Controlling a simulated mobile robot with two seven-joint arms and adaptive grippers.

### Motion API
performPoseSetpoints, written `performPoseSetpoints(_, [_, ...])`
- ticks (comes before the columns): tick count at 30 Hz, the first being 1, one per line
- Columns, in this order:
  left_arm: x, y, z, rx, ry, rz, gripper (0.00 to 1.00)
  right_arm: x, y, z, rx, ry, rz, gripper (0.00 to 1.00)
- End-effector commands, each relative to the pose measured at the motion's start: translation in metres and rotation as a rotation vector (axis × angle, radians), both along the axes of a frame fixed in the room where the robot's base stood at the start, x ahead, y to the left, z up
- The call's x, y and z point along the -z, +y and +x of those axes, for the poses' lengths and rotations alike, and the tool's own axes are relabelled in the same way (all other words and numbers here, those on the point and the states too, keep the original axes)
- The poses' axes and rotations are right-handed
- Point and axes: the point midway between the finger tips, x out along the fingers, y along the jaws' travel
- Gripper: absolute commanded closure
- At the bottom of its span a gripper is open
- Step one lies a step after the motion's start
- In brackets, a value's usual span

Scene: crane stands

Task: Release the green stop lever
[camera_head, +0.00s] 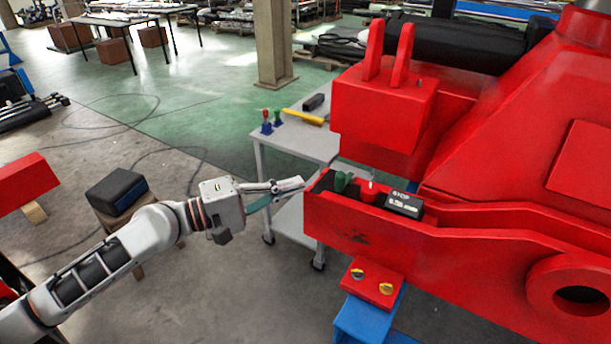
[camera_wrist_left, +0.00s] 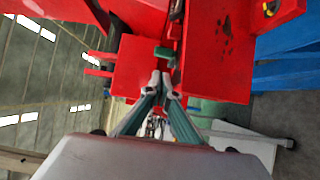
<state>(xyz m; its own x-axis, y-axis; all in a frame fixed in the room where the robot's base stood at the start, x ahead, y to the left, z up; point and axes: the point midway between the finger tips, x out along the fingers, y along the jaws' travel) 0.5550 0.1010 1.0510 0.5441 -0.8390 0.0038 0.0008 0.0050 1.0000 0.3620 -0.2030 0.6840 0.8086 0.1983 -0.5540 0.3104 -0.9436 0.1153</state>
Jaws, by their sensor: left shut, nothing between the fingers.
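In the left wrist view the fingertips (camera_wrist_left: 160,78) are together. I cannot tell whether they touch the lever. My right gripper is not in view.
In the recess, a red knob (camera_head: 369,191) and a black labelled box (camera_head: 404,204) sit right of the lever. A grey cart (camera_head: 290,139) with small items stands behind. A black case (camera_head: 116,190) rests on a stool.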

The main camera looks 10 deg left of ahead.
Motion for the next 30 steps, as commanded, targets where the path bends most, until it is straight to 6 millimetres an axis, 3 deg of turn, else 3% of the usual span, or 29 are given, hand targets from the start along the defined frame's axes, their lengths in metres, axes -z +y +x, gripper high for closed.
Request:
performPoseSetpoints(6, [0.001, 0.012, -0.02, -0.001, 0.0, 0.0, 1.0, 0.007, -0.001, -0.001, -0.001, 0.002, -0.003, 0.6])
performPoseSetpoints(23, [0.0, 0.014, -0.022, -0.002, -0.002, 0.001, 1.0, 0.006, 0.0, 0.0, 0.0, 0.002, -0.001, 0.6])
performPoseSetpoints(26, [0.01, 0.013, -0.023, -0.014, -0.024, 0.022, 1.0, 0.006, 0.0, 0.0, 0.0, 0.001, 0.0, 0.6])
performPoseSetpoints(30, [0.048, 0.011, -0.025, -0.072, -0.127, 0.131, 1.0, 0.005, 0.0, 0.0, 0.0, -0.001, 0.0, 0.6])
